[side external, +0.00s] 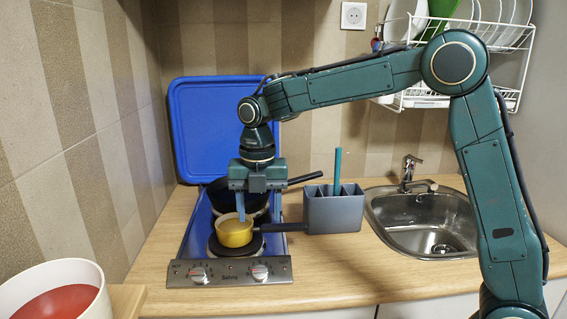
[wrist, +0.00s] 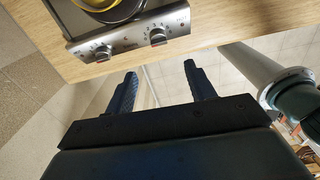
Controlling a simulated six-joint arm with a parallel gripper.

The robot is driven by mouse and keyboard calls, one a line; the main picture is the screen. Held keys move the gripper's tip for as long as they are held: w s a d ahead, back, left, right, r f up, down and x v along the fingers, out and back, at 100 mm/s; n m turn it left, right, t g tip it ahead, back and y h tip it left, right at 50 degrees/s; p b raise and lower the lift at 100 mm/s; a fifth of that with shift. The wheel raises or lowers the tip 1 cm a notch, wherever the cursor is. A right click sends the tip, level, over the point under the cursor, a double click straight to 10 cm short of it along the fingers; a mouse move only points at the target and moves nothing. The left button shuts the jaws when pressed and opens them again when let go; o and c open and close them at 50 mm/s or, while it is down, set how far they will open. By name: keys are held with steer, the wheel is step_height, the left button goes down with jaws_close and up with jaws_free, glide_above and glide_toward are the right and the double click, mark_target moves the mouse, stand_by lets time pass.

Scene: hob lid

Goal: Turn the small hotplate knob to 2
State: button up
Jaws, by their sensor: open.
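The hob's steel front panel (side external: 229,271) carries a left knob (side external: 198,275) and a right knob (side external: 260,271). Both also show in the wrist view, the left knob (wrist: 102,53) and the right knob (wrist: 157,38), each with a red mark. The dial numbers are too small to read surely, and I cannot tell which knob serves the small hotplate. My gripper (wrist: 161,70) is open and empty, its fingers apart from both knobs. In the side view my gripper (side external: 241,214) points down, overlapping the yellow pan and higher than the panel.
The yellow pan (side external: 234,238) is at the front hotplate (side external: 236,247), its dark handle pointing right. A black pan (side external: 218,198) stands behind. The blue lid (side external: 215,125) is open upright. A grey utensil holder (side external: 335,212) and the sink (side external: 395,216) are to the right.

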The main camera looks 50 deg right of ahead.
mark_target(260, 268)
steer(key=shift+w+a+f, duration=0.1)
steer(key=shift+w+f, duration=0.15)
steer(key=shift+f, duration=0.15)
step_height(260, 268, down, 14)
steer(key=shift+r, duration=0.25)
stand_by(0.5)
steer(key=c, duration=1)
